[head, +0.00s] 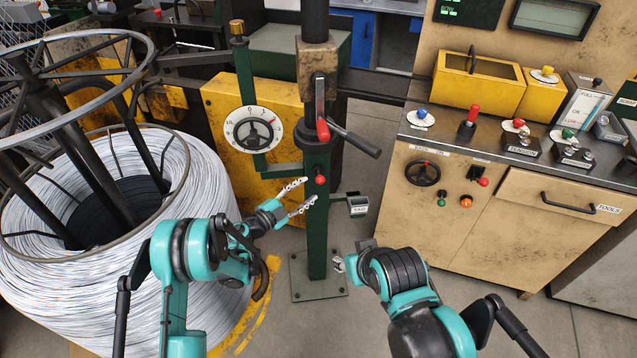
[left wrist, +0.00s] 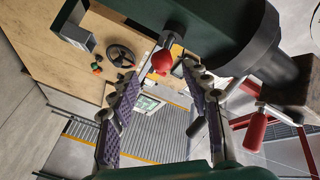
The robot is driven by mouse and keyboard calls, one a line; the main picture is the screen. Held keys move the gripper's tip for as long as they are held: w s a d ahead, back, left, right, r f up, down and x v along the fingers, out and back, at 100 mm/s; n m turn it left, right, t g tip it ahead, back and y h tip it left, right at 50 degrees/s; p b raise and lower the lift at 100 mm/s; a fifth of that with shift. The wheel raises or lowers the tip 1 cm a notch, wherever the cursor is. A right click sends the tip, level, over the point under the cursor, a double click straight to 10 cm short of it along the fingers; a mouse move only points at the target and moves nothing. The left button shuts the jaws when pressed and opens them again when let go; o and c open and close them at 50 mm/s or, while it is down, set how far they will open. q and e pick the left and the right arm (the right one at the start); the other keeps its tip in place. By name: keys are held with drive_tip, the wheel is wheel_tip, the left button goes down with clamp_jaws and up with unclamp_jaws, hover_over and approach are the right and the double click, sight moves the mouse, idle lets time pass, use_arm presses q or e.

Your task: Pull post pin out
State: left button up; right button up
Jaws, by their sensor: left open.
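The post pin shows as a small red knob (head: 320,180) on the side of the green post (head: 318,235), below the dark collar. In the left wrist view the red knob (left wrist: 162,62) sits on a short dark stem at the post, between and just beyond my fingertips. My left gripper (head: 309,190) is open, its two fingers spread just left of the knob. No contact with the knob shows. My right gripper (head: 339,264) is low, right of the post's foot, mostly hidden by its own wrist.
A red-tipped lever (head: 322,130) and a dark handle (head: 356,139) stick out above the knob. A small tag box (head: 357,205) stands right of the post. A dial (head: 253,130) and a big wire coil (head: 190,205) are left. A control bench (head: 450,235) stands right.

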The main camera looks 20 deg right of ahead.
sight(320, 181)
use_arm(q)
drive_tip(key=b+x, duration=0.1)
drive_tip(key=x, duration=0.6)
drive_tip(key=shift+b, duration=0.3)
drive_tip(key=shift+r, duration=0.1)
clamp_jaws()
